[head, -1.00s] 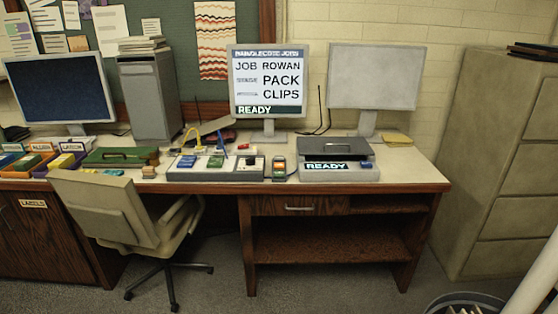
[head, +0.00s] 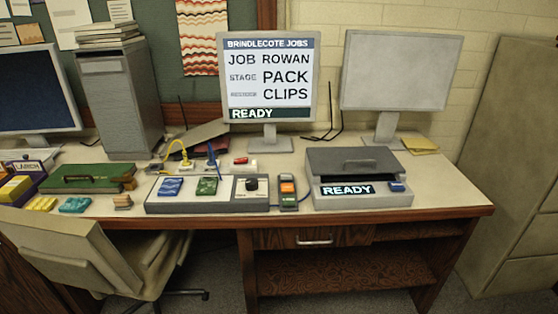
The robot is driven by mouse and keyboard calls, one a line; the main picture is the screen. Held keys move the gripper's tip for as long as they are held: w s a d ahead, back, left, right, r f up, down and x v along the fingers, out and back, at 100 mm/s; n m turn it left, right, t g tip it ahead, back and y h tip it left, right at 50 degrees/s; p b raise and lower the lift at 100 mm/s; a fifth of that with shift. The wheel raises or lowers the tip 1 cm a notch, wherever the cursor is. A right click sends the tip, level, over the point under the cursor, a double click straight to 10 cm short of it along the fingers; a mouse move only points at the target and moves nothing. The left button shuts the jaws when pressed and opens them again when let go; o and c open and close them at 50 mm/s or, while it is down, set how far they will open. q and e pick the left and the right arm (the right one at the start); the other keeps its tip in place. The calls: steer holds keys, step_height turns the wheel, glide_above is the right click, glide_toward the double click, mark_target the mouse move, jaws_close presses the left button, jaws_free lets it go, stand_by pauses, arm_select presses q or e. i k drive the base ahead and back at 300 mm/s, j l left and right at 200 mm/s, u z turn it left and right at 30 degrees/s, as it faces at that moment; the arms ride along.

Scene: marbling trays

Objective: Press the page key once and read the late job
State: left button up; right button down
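The job monitor (head: 268,117) stands at the back of the desk. Its screen reads "BRINDLECOTE JOBS", "JOB ROWAN", "STAGE PACK", a small unreadable label with "CLIPS", and "READY". A grey lidded machine (head: 355,160) at the right shows "READY" and has a small blue button (head: 397,187). I cannot tell which is the page key. Neither gripper is in view.
A beige chair (head: 72,251) stands at the desk's front left. A blank monitor (head: 399,70) stands back right. A filing cabinet (head: 510,165) is at the right. The desk's right front corner is clear.

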mark_target(287, 177)
steer(key=i+j, duration=0.15)
steer(key=i, duration=0.25)
steer(key=i+j, duration=0.15)
steer(key=i, duration=0.3)
steer(key=i+j, duration=0.15)
steer(key=i, duration=0.25)
steer(key=i+j, duration=0.15)
steer(key=i, duration=0.25)
